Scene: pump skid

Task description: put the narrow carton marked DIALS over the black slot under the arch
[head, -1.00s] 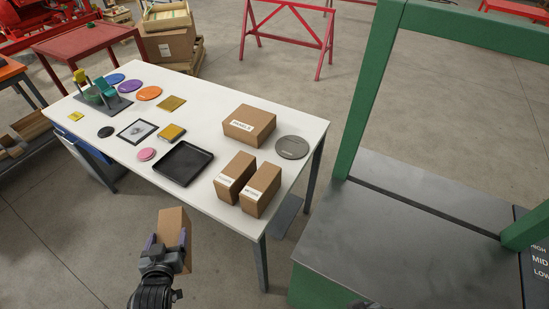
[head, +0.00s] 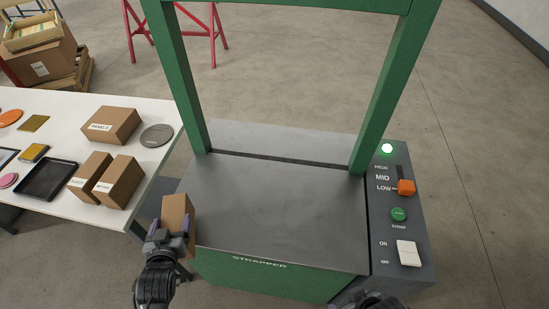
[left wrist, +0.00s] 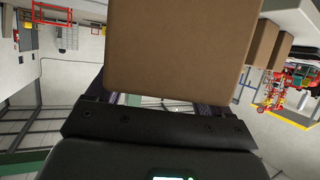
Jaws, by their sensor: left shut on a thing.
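My left gripper (head: 170,236) is shut on a narrow tan carton (head: 177,211), held upright at the left edge of the strapper's grey top (head: 285,210). In the left wrist view the carton (left wrist: 180,50) fills the upper middle, between the fingers. No marking shows on its visible faces, so I cannot read DIALS on it. The black slot (head: 265,160) runs across the grey top, under the green arch (head: 186,85), to the right of and beyond the carton. Only a dark piece of my right arm shows at the bottom edge; its fingers are hidden.
A control panel (head: 405,225) with an orange knob, green button and white switch stands right of the strapper. The white table (head: 150,125) at left holds a PANELS carton (head: 111,125), two smaller cartons and a black tray (head: 46,180). The grey top is clear.

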